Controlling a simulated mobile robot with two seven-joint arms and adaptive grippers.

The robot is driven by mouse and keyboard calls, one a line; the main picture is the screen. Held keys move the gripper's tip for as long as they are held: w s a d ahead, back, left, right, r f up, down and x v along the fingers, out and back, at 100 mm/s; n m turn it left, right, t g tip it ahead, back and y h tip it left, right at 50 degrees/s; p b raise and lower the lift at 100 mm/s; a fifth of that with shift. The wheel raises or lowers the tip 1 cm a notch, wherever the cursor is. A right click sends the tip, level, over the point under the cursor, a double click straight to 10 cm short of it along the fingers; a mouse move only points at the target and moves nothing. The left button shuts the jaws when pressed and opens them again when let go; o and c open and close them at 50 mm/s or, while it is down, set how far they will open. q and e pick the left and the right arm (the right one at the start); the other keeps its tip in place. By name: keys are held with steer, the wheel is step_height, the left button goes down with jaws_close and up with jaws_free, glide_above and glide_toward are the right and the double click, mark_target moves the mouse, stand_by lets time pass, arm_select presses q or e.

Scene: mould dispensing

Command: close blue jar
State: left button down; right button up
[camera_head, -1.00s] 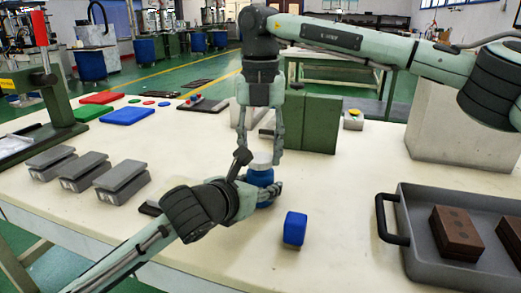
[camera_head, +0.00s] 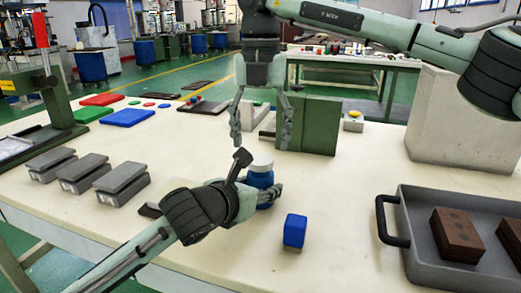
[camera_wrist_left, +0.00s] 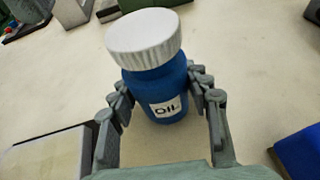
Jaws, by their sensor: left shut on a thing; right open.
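The blue jar (camera_head: 261,180) stands upright on the table and has a white lid (camera_head: 262,163) on top. In the left wrist view the jar (camera_wrist_left: 158,98) carries a label reading "OIL", and its ribbed white lid (camera_wrist_left: 144,38) sits on its mouth, looking slightly tilted. My left gripper (camera_head: 262,196) is shut on the jar's body from the side, with fingers on both sides of it in the left wrist view. My right gripper (camera_head: 260,138) is open and empty, pointing down above the lid and apart from it.
A blue block (camera_head: 294,230) stands right of the jar. A grey tray (camera_head: 402,262) with brown blocks is at the right. Several grey metal blocks (camera_head: 122,182) stand at the left. A green box (camera_head: 307,125) stands behind the jar.

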step_height(320, 180, up, 8)
steer(key=shift+r, duration=0.2)
arm_select(q)
steer(key=c, duration=0.6)
jaws_free()
steer(key=shift+c, duration=0.2)
steer(key=shift+s, duration=0.1)
steer(key=v, duration=1.2)
